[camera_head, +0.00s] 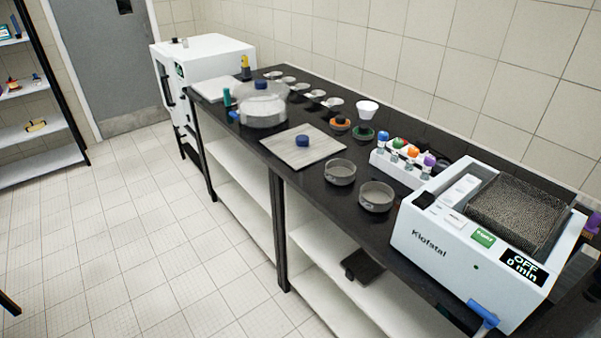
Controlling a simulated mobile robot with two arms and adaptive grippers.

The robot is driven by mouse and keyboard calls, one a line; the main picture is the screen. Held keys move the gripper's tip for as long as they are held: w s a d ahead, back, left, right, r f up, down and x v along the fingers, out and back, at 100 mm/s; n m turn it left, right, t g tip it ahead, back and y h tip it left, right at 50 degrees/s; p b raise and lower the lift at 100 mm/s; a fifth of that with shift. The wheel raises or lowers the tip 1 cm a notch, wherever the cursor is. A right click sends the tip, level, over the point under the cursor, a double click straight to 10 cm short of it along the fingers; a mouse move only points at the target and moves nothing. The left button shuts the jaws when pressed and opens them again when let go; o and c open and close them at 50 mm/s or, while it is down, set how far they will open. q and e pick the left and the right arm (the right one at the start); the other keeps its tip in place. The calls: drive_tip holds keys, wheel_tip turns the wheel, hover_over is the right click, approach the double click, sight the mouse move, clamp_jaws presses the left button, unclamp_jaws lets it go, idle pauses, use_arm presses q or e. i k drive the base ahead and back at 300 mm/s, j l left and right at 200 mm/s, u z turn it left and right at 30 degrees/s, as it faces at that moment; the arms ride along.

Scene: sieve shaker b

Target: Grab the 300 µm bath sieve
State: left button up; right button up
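Two round metal sieves stand on the black bench, one (340,173) a little behind and left of the other (376,197). No 300 µm marking is readable on either. A white Klofstal bath (440,250) stands at the right end, with a rectangular mesh basket (515,215) in its top. Its display reads OFF, 0 min. I cannot tell which of these is the 300 µm bath sieve. Neither of my grippers is recognisable in view.
A white rack (400,170) with colour-capped bottles stands behind the sieves. A pale board (302,152) bears a blue-topped item. A clear domed vessel (263,110), several small dishes and a white cup (367,109) are farther back. The tiled floor (130,240) before the bench is mostly clear.

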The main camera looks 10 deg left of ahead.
sight(338, 172)
drive_tip(key=i+j, duration=0.25)
drive_tip(key=j, duration=0.15)
drive_tip(key=i+j, duration=0.5)
drive_tip(key=j, duration=0.25)
